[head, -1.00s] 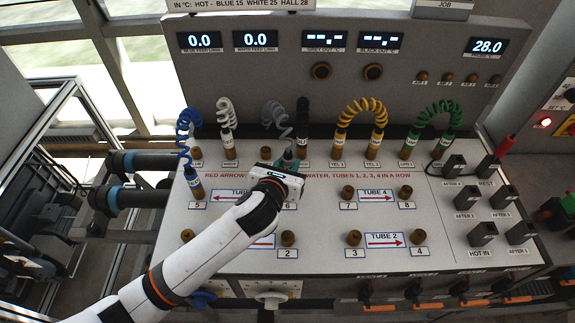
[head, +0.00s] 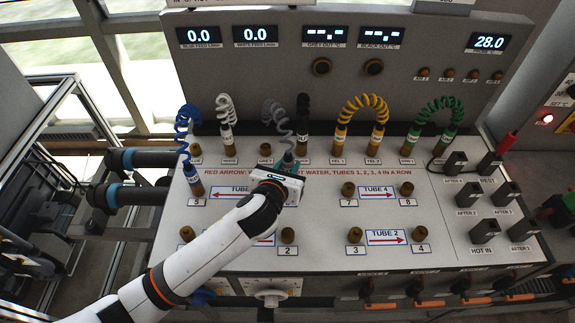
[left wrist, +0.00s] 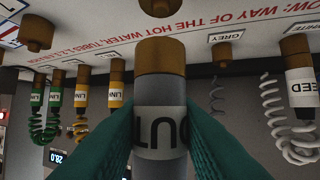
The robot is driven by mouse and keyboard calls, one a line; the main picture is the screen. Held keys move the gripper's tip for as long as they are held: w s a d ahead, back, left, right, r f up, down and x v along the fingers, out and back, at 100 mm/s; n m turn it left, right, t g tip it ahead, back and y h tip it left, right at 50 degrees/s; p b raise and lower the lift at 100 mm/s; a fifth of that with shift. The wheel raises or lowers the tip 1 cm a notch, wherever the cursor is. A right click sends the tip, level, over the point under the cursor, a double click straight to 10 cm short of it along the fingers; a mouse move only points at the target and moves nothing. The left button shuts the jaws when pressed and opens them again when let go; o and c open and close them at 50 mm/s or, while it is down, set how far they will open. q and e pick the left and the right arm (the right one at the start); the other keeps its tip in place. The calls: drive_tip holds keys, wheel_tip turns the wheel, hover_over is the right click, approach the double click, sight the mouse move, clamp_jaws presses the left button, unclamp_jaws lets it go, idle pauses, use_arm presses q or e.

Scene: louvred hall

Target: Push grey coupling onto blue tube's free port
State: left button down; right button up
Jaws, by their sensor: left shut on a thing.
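My left gripper (head: 288,174) is shut on the grey coupling (head: 289,160), over the panel where the right end of the blue tube's row lies. In the left wrist view the green fingers (left wrist: 160,128) clasp the coupling's grey body (left wrist: 160,92), with part of its "OUT" label showing and its brass end bare. A brass port (left wrist: 160,6) shows at the top edge, in line with that end and apart from it in the picture; its label is out of view. The blue coupling (head: 193,175) stands on port 5. My arm hides port 6. My right gripper is not in view.
The coiled grey hose (head: 277,117) rises from the coupling, close to the black coupling (head: 302,142). Behind it stands the empty grey parking port (head: 266,149). White, yellow and green hoses line the back. Ports 7 (head: 348,189) and 8 (head: 406,188) are bare.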

use_arm(q)
drive_tip(key=shift+f, duration=0.1)
drive_tip(key=shift+f, duration=0.2)
idle(0.4)
drive_tip(key=shift+f+b, duration=0.4)
drive_tip(key=shift+f, duration=0.9)
drive_tip(key=c, duration=1)
unclamp_jaws()
drive_tip(key=shift+c, duration=0.2)
